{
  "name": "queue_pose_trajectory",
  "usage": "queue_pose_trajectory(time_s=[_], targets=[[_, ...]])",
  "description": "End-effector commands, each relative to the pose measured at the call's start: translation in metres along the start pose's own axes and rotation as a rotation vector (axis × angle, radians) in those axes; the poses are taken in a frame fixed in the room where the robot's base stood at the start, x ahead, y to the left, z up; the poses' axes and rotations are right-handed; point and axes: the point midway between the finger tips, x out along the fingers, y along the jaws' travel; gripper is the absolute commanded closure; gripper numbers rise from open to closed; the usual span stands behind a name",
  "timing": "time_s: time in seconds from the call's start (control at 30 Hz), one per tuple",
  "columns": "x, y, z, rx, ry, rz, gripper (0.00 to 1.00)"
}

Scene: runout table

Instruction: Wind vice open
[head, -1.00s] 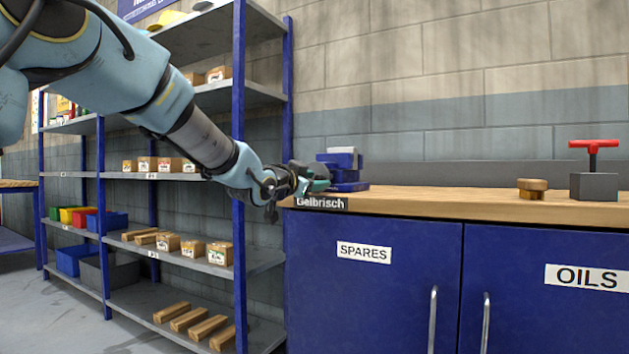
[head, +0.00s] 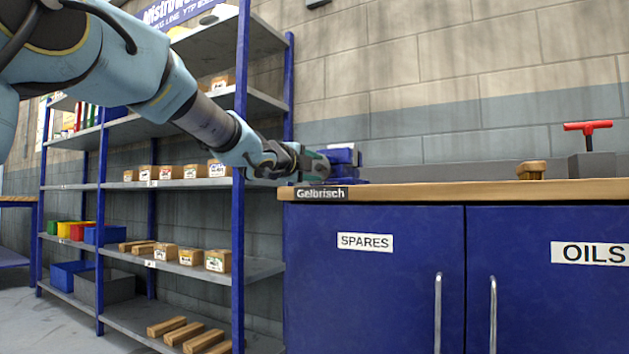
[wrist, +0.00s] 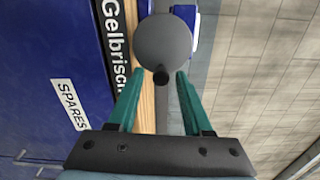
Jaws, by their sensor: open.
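The blue vice (head: 343,157) stands at the left end of the wooden bench top. My gripper (head: 312,164) is at its left side in the head view and hides part of it. In the wrist view a grey round disc with a small dark knob, seemingly the vice's handle (wrist: 162,40), lies just ahead of and between my teal fingertips (wrist: 160,76). The fingers are open, with a gap on both sides of the knob. Part of the vice's blue body (wrist: 186,14) shows behind the disc. I cannot tell whether the fingers touch anything.
The bench (head: 450,192) has blue cupboard doors below, labelled SPARES and OILS. A brass-coloured round piece (head: 531,170) and a grey block with a red T-handle (head: 588,128) stand farther right. A blue-post shelf (head: 240,130) with boxes stands left, behind my arm.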

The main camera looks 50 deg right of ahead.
Motion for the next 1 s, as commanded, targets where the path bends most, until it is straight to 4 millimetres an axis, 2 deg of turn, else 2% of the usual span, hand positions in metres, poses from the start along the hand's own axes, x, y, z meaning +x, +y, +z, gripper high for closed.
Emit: queue_pose_trajectory(time_s=[0.07, 0.3, 0.47, 0.63, 0.73, 1.0], targets=[[0.0000, 0.0014, -0.0006, 0.067, 0.001, -0.002, 0.50], [0.0001, 0.0013, -0.0003, 0.522, 0.000, -0.003, 0.50], [0.0000, -0.0001, 0.0003, 0.673, 0.000, -0.002, 0.50], [0.0001, -0.0003, -0.0002, 0.944, -0.001, -0.002, 0.50], [0.0000, -0.0022, 0.0000, 1.010, -0.001, -0.002, 0.50], [0.0000, -0.0021, -0.0015, 1.009, -0.001, -0.001, 0.50]])
